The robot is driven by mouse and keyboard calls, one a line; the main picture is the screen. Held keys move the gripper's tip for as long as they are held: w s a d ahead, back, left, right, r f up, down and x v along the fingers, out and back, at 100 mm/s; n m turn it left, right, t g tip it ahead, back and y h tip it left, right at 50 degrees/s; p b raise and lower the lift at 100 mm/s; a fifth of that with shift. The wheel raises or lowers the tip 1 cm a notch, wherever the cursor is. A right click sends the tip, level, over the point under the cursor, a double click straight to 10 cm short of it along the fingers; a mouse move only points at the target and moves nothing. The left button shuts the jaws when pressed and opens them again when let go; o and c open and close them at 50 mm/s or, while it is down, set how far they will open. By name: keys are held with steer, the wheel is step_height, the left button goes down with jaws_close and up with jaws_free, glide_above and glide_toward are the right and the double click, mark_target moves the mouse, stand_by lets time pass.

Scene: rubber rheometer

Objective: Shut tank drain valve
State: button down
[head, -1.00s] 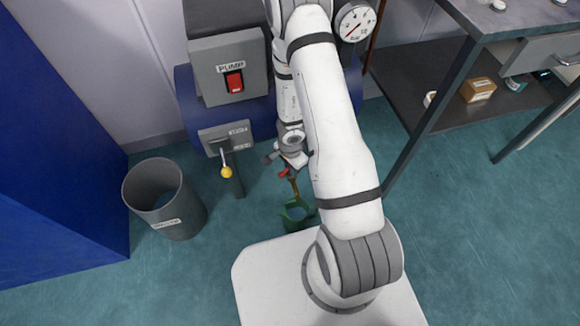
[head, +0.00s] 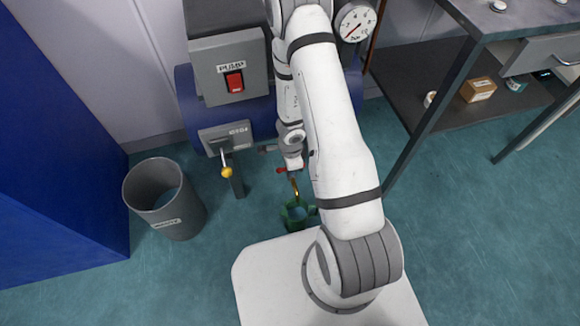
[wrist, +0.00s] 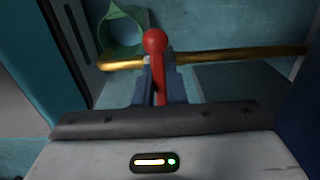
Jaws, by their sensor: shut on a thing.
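The drain valve has a red lever with a round red knob (wrist: 154,42); in the head view its red part (head: 283,170) shows just below my wrist. In the wrist view my gripper (wrist: 158,80) has its two fingers on either side of the red lever and is shut on it. In the head view my gripper (head: 291,164) is small and partly hidden. A brass pipe (wrist: 235,55) runs across behind the lever; its end (head: 295,187) points down over a green jug (head: 290,226) on the floor. The valve body is mostly hidden.
A grey pump box with a red switch (head: 234,82) sits on the blue tank (head: 186,98). A yellow-knobbed lever (head: 226,172) hangs left of my gripper. A grey bin (head: 178,216) stands at left, a dark bench (head: 440,75) at right. Floor between is clear.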

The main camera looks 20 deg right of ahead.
steer(key=c, duration=1.5)
jaws_free()
steer(key=shift+r, duration=0.1)
step_height(320, 180, up, 8)
steer(key=p, duration=0.8)
steer(key=shift+f, duration=0.2)
